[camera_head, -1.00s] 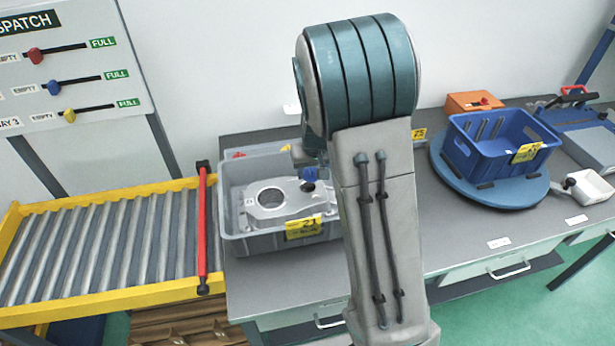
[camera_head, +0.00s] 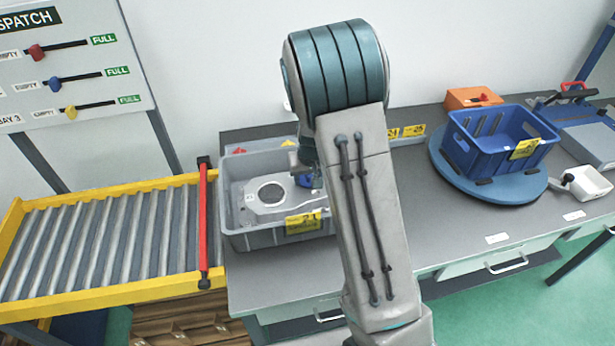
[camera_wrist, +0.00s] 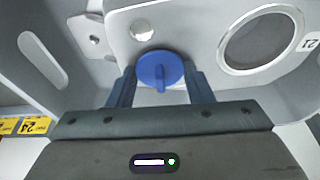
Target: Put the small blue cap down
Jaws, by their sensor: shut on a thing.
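The cap is over the grey aluminium casting (camera_wrist: 185,25), beside a large round bore. I cannot tell whether it touches the casting. In the head view the casting (camera_head: 262,212) lies in a grey crate (camera_head: 290,240) with a yellow label. The cap (camera_head: 305,180) shows there at the casting's right, partly hidden by my arm.
A roller conveyor (camera_head: 110,240) with a red bar (camera_head: 204,225) adjoins the crate's left. A blue crate (camera_head: 463,155) stands on a round blue turntable (camera_head: 535,190) at right. An orange box (camera_head: 470,97) is behind it. The bench (camera_head: 470,225) front is mostly clear.

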